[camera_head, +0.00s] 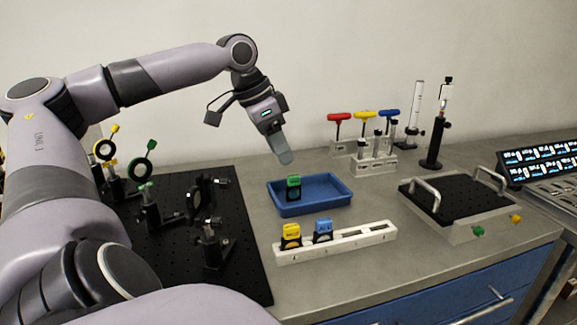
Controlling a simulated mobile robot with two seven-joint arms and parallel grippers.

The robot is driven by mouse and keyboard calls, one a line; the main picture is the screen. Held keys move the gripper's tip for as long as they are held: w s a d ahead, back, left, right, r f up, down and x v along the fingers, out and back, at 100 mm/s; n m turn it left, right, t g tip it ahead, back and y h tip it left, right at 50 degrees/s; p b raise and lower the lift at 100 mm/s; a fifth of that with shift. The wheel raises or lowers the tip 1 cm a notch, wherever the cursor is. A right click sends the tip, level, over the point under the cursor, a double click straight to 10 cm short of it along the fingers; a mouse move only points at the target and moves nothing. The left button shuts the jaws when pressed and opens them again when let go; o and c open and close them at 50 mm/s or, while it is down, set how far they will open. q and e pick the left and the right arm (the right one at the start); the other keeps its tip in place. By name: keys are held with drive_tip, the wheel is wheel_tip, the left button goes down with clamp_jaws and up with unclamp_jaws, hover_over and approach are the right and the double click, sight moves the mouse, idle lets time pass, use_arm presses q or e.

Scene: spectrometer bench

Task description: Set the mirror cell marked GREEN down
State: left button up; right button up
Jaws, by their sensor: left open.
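The mirror cell marked green (293,187) is a small dark block with a green top. It stands upright inside the blue tray (327,206), near the tray's left end. My left gripper (285,157) is above and just behind the tray, apart from the green cell, with its fingers pointing down. It is open and nothing shows between its fingers. My right gripper is not in view.
A white slotted rack (360,238) in front of the tray holds a yellow cell (291,234) and a blue cell (323,229); its right slots look empty. A black breadboard (245,275) with optics mounts lies left.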

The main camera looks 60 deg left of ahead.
use_arm(q)
drive_tip(key=v, duration=0.3)
drive_tip(key=shift+s+r, duration=0.15)
drive_tip(key=shift+r, duration=0.15)
idle(0.4)
